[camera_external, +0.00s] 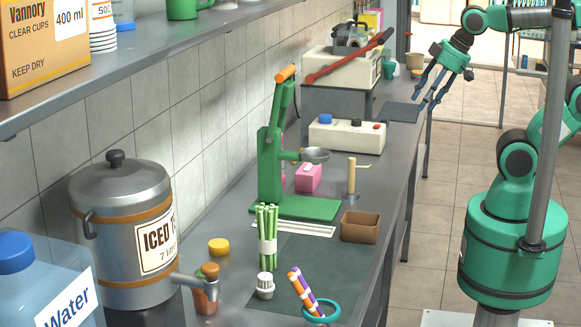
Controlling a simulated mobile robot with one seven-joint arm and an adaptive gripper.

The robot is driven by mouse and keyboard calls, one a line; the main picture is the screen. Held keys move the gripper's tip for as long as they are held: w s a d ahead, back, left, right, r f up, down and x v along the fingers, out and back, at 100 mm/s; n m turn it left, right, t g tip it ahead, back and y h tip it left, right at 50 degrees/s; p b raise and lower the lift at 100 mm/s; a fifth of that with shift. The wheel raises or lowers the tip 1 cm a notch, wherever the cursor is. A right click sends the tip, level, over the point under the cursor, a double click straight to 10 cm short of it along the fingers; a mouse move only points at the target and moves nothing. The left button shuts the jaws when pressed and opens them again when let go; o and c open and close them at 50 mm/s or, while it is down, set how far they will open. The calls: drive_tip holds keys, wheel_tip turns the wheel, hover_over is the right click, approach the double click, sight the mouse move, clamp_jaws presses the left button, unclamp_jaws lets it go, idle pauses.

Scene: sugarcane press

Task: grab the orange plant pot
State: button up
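A small terracotta-orange pot-like cup (206,303) stands below the tap of the iced tea urn at the bottom left; its top is partly hidden by the tap. It is the clearest match I see for the orange plant pot. A brown rectangular planter-like box (360,227) sits at the counter's right edge. A tan pot (415,61) stands at the far end, with a small orange item below it that is too small to identify. My gripper (427,98) is open and empty, pointing down above the far right part of the counter, far from the terracotta cup.
The counter holds a green press (270,160), a white control box (347,136), a pink box (308,178), a sugarcane bundle (268,238), striped sticks (302,292) and the metal urn (125,235). A shelf (150,75) overhangs the left.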

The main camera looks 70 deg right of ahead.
drive_tip(key=o, duration=1)
